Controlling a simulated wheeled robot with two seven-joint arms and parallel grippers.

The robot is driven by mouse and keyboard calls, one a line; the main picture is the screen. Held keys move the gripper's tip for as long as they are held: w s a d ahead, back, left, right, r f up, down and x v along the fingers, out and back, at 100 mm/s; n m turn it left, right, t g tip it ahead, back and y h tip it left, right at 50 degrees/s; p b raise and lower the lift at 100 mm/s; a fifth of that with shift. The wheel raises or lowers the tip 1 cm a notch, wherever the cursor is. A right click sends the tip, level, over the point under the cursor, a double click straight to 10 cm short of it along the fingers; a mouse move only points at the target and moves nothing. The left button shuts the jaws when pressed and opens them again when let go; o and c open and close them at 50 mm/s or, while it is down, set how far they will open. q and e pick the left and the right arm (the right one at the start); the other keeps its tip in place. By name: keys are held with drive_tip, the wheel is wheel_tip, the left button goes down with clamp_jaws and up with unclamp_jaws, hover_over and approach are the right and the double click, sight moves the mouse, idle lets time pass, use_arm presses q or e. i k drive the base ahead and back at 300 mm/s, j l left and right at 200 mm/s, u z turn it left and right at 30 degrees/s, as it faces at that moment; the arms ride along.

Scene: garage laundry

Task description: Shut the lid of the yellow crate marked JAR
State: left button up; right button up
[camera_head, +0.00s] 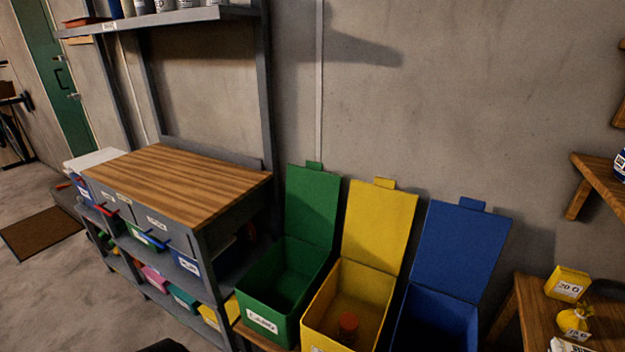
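The yellow crate (316,338) stands in the middle of a row of three crates, at the bottom of the head view. Its yellow lid (380,226) is open, raised upright and leaning back toward the wall, with a small tab on its top edge. A small orange-red object (348,325) lies inside the crate. The crate's front label is mostly cut off by the bottom edge, so I cannot read it. Neither of my grippers is in view.
A green crate (262,321) with its lid (312,205) up stands left of the yellow one. A blue crate (436,315) with its lid (461,247) up stands right. A wood-topped shelf unit (180,182) is left; a wooden table (528,305) is right.

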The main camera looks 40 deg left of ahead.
sight(380, 217)
drive_tip(key=u, duration=1)
